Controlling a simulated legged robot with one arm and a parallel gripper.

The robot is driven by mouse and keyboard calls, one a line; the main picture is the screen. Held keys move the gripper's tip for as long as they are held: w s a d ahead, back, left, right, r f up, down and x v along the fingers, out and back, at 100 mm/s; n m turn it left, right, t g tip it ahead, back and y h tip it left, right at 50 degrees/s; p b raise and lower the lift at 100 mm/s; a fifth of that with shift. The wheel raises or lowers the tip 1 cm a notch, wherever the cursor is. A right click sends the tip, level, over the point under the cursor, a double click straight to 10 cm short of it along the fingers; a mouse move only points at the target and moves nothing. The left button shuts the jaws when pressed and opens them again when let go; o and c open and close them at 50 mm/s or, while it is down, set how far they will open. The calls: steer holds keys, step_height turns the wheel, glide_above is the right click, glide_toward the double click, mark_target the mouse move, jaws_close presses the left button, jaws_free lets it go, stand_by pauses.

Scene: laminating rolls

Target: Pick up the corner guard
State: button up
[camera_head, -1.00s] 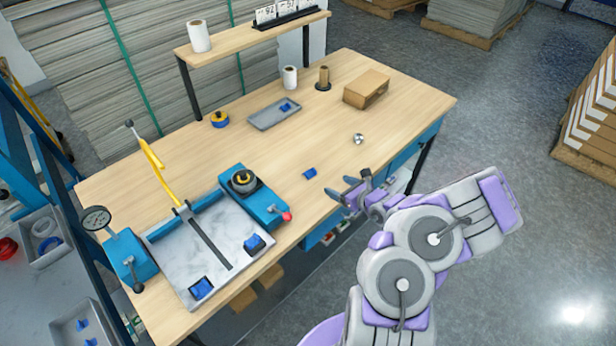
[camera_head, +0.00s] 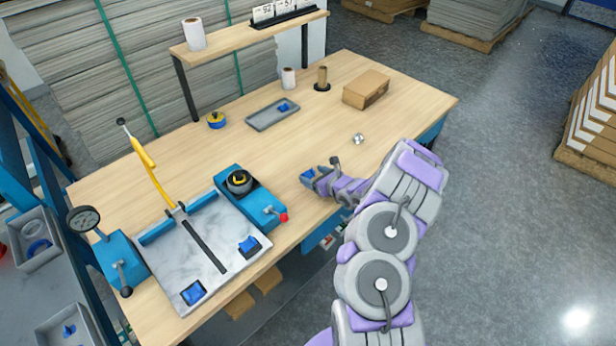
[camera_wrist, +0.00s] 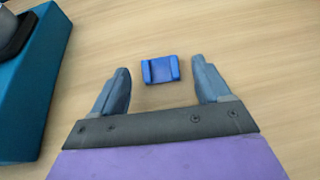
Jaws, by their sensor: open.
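A small blue corner guard (camera_wrist: 160,69) lies on the bare wooden tabletop. In the wrist view it sits between and slightly beyond the fingertips, apart from both. My gripper (camera_wrist: 164,78) is open, with one grey-blue finger to each side of the guard. In the head view the corner guard (camera_head: 308,173) shows at the gripper's (camera_head: 311,179) tips, partly hidden by a finger. Other blue pieces like it lie in the grey tray (camera_head: 259,122) and on the marble-topped board (camera_head: 178,268).
A teal device with a red knob (camera_head: 283,217) stands left of my gripper. A shiny metal piece (camera_head: 358,138), a cardboard box (camera_head: 366,89) and a white roll (camera_head: 288,78) stand farther back. The tabletop around the guard is clear.

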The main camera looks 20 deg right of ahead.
steer(key=shift+x, duration=0.85)
steer(key=shift+c, duration=0.7)
steer(key=c, duration=1)
steer(key=shift+o, duration=0.2)
steer(key=shift+r, duration=0.1)
